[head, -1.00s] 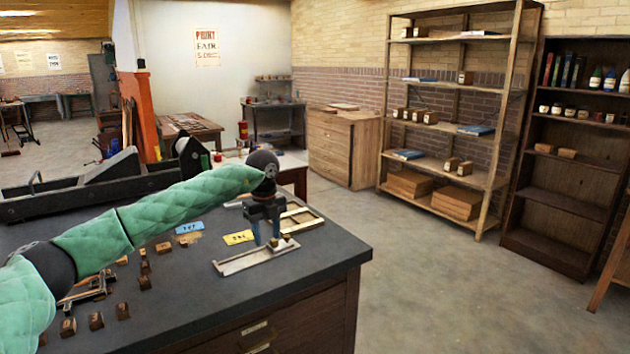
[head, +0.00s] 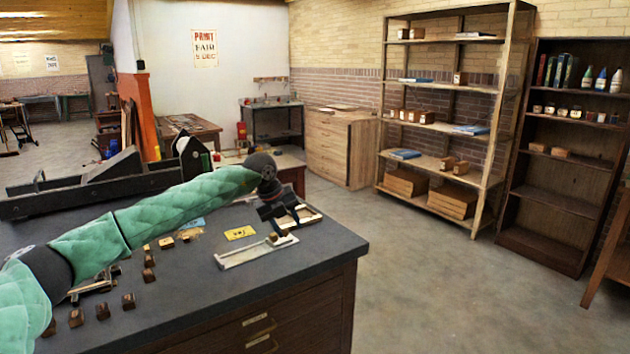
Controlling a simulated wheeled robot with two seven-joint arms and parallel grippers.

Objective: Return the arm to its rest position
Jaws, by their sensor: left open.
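My left arm in its green padded sleeve (head: 150,219) reaches from the left over the dark worktop. My left gripper (head: 283,228) is open and tilted, its fingers pointing down and to the right. It is above a small type block (head: 281,240) that stands at the right end of a pale composing stick (head: 245,255) on the worktop. From this view I cannot tell how far the fingers are above the block. My right gripper is out of the picture.
A black press (head: 90,185) stands behind my arm.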

